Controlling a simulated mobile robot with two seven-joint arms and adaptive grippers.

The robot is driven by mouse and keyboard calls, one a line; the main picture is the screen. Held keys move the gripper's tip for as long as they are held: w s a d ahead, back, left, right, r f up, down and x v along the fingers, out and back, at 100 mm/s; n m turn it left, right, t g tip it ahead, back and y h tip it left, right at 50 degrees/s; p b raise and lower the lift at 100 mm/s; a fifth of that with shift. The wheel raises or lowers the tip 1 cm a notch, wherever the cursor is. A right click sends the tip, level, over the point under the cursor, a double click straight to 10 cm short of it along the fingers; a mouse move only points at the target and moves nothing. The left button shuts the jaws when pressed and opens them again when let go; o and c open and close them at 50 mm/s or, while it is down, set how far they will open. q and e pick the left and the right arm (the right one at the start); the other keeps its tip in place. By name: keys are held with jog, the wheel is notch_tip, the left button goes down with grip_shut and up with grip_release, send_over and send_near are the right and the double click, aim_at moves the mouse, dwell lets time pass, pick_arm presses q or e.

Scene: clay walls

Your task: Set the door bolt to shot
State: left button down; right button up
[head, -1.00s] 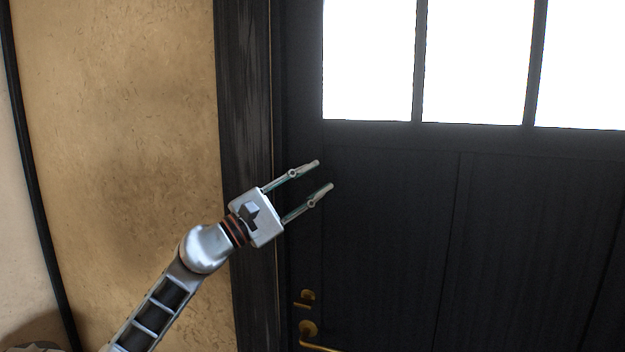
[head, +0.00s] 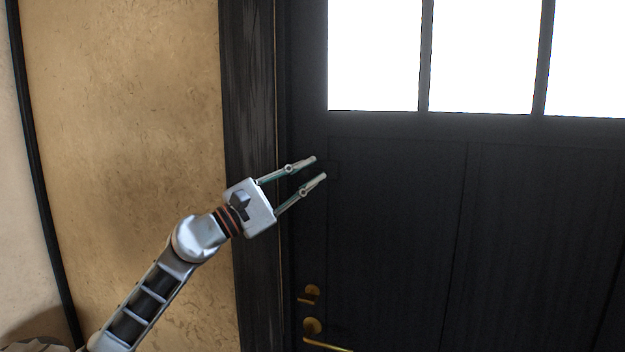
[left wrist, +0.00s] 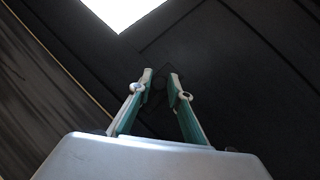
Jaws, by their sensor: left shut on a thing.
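The door (head: 395,220) is dark and fills the right of the head view. My left gripper (head: 319,168) is at the door's left part, below the glass. Its two fingers are closed in with a gap between the tips. In the left wrist view, a small dark piece, which looks like the door bolt (left wrist: 160,80), shows faintly between the fingertips (left wrist: 160,85). The gripper is shut on it. The bolt is almost as dark as the door, so I cannot tell its position. My right gripper is not in view.
Below the gripper, the door has a small brass turn piece (head: 311,293) and a brass lever handle (head: 325,340). Bright window panes (head: 375,55) are above. A dark door frame (head: 250,110) and a clay wall (head: 120,130) stand to the left.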

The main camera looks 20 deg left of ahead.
pick_arm(q)
jog(key=c, duration=2)
grip_release()
jog(key=shift+a+r, duration=0.4)
jog(key=shift+r, duration=0.15)
jog(key=shift+c, duration=0.2)
jog(key=shift+f, duration=0.1)
jog(key=shift+f, duration=0.25)
jog(key=shift+s, duration=0.1)
jog(key=v, duration=1.1)
jog(key=shift+s+a, duration=0.2)
jog(key=shift+s, duration=0.1)
jog(key=shift+f, duration=0.2)
